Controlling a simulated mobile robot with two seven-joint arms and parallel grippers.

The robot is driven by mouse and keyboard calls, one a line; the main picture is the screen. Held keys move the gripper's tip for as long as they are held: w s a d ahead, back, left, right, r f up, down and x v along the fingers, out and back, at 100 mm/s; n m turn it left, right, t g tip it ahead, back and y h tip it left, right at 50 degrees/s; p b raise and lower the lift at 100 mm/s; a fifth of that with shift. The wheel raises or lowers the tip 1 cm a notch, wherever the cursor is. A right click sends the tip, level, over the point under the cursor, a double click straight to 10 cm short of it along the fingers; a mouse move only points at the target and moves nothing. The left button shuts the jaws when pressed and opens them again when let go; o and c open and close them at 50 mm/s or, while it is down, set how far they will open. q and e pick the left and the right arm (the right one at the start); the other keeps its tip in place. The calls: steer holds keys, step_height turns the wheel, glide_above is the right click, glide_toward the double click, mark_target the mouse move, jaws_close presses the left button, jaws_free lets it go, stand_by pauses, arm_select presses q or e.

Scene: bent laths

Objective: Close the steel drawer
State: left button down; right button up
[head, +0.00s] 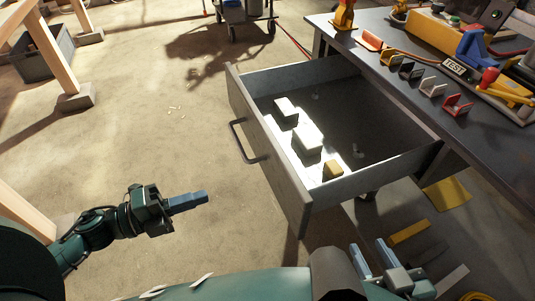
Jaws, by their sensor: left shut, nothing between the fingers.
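The steel drawer (268,150) stands pulled well out from under the dark workbench (408,85). Its front panel faces left and carries a dark bar handle (238,142). Two pale blocks and a small tan block (333,170) lie inside it, near the front panel. My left gripper (205,197) is shut and empty, pointing right, to the lower left of the drawer front and apart from it. My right gripper (371,252) is at the bottom edge, below the drawer's near side. Its two fingers are apart with nothing visible between them.
The bench top holds several small coloured brackets (432,87), a yellow device and tools. A grey bin (42,55) and wooden posts stand at the left. A wheeled cart (243,14) is at the back.

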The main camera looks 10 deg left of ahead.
mark_target(274, 174)
arm_select(q)
steer(key=x, duration=1.4)
